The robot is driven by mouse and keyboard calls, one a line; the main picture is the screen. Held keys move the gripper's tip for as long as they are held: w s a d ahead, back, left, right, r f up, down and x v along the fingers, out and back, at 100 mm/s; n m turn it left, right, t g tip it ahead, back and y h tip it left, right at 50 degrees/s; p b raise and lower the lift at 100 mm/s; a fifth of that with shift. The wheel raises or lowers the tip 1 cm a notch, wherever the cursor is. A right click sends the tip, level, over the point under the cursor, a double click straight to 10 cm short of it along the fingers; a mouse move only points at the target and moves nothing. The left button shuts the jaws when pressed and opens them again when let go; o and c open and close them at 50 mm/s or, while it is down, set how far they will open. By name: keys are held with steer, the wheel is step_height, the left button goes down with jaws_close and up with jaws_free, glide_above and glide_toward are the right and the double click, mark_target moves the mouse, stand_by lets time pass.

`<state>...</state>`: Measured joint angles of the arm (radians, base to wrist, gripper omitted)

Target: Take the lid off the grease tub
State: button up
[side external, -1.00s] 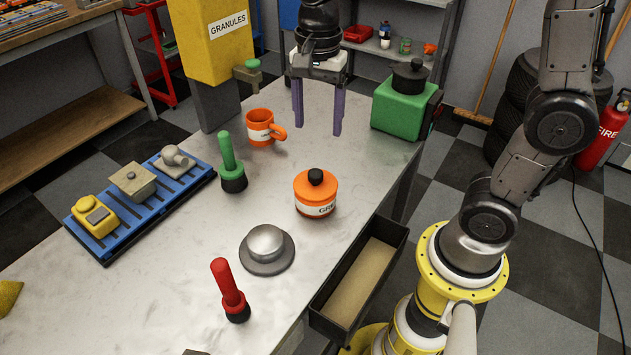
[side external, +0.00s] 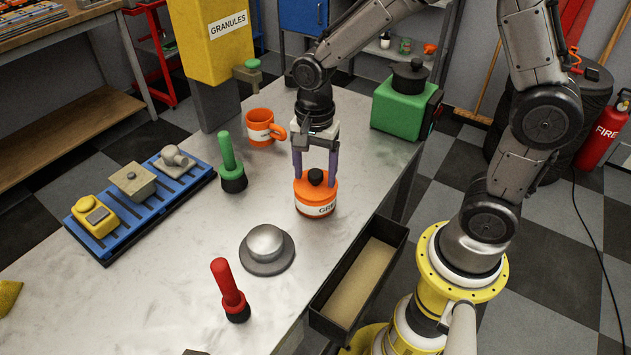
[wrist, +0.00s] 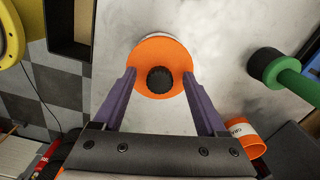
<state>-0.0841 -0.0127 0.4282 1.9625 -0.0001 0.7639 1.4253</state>
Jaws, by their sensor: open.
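The grease tub (side external: 316,209) is a round orange tub with a white label, standing upright on the metal bench. Its orange lid (side external: 303,186) is on it, with a black knob (side external: 316,177) on top. In the wrist view the lid (wrist: 145,64) and knob (wrist: 159,80) are seen from above. My gripper (side external: 314,181) points down at the tub, its purple fingers apart, one on each side of the knob. In the wrist view my gripper (wrist: 161,82) is open, with clear gaps between fingers and knob. Whether the fingertips touch the lid I cannot tell.
An orange mug (side external: 260,128) and green-handled tool (side external: 231,165) stand left of the tub. A grey domed disc (side external: 266,248) and red-handled tool (side external: 229,290) are nearer. An open black drawer (side external: 357,283) juts from the bench edge. A green box (side external: 400,108) stands behind right.

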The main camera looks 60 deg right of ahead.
steer(key=shift+f, duration=0.3)
jaws_close()
steer(key=shift+r, duration=0.1)
